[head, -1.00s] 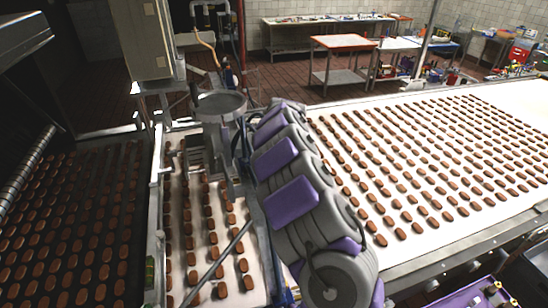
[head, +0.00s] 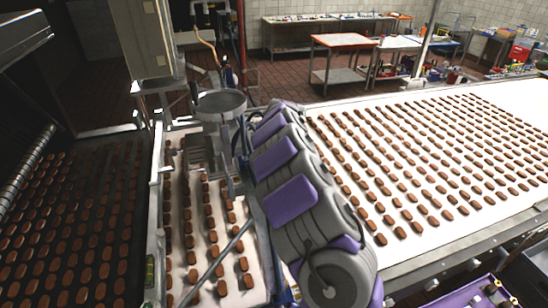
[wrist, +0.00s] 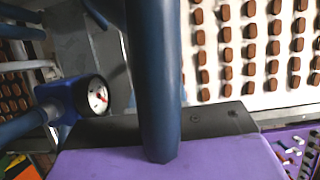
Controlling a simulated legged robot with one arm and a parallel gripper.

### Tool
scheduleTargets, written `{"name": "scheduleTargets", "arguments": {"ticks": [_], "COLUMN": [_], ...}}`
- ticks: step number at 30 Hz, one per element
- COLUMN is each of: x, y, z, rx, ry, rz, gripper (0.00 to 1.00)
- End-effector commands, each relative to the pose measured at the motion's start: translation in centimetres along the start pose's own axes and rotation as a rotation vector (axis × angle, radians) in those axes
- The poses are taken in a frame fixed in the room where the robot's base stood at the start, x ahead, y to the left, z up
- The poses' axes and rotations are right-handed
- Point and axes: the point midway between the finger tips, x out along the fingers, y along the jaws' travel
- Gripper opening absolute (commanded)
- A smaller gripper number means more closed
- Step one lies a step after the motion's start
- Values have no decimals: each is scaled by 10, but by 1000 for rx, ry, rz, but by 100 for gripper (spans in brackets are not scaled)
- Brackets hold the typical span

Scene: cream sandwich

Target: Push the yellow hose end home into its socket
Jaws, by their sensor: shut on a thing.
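In the head view a thin yellow-orange hose (head: 206,42) hangs in a curve by the pipes behind the machine. I cannot tell whether it is the task's hose, and I make out no yellow hose end or socket in either view. My grey and purple arm (head: 300,195) reaches away over the belt, and its far end hides my gripper. In the wrist view a dark blue tube (wrist: 155,75) stands in front of the camera, its lower end against a purple surface (wrist: 175,160). No gripper fingers can be made out there.
A round metal pan (head: 220,101) stands on the machine left of my arm. A white belt (head: 440,170) with rows of brown biscuits lies to the right. The wrist view shows a dial gauge (wrist: 97,96) in a blue body and a purple tray (wrist: 300,150) with small parts.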

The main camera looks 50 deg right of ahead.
Motion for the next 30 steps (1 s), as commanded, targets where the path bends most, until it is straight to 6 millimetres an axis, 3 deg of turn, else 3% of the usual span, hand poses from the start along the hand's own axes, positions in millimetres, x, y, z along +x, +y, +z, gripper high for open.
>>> {"name": "scheduleTargets", "arguments": {"ticks": [1,2,11,30], "x": [2,2,4,-3], "y": [0,0,-2,0], "z": [-1,-1,-2,-1], "rx": [0,0,2,0], "ry": [1,1,5,0], "rz": [0,0,0,-3], "gripper": [0,14,43,43]}}
